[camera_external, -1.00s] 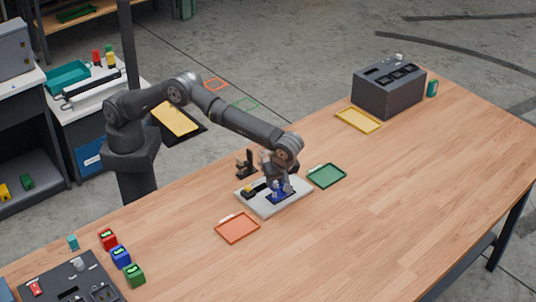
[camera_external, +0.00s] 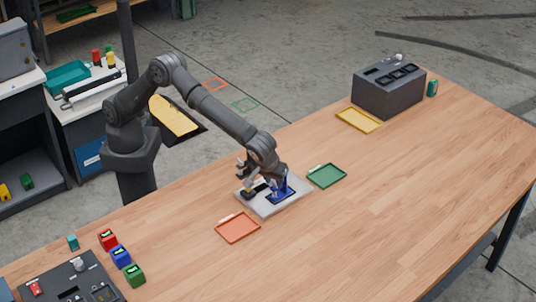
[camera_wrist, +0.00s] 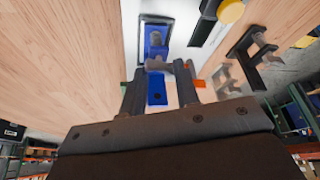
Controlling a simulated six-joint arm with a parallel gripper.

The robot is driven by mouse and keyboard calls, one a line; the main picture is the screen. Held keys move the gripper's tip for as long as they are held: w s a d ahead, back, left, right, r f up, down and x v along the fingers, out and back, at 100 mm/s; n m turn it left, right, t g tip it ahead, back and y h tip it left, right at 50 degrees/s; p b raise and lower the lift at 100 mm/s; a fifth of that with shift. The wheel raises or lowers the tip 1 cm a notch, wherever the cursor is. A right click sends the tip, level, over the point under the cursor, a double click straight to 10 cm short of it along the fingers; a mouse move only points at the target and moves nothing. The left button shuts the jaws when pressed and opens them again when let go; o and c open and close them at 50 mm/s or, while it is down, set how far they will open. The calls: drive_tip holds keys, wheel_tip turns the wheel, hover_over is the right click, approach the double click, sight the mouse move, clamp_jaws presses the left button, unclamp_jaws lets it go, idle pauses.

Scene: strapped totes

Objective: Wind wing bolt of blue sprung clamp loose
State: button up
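The blue sprung clamp (camera_external: 284,188) stands on a pale base plate (camera_external: 270,209) near the table's middle. In the wrist view its blue body (camera_wrist: 156,92) shows between my two fingers, with the small grey wing bolt (camera_wrist: 157,64) near the fingertips. My gripper (camera_external: 273,184) is low over the plate, close beside the clamp. In the wrist view my gripper (camera_wrist: 163,69) has its fingers apart, one on each side of the clamp. I cannot make out contact with the wing bolt.
A black clamp-like fixture (camera_wrist: 252,50) and a yellow knob (camera_wrist: 230,11) are near the plate. An orange tray (camera_external: 238,228) and a green tray (camera_external: 327,176) flank it. A dark box (camera_external: 388,88) stands far back; the table's right side is clear.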

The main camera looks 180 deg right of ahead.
drive_tip(key=shift+m, duration=0.3)
drive_tip(key=c, duration=0.3)
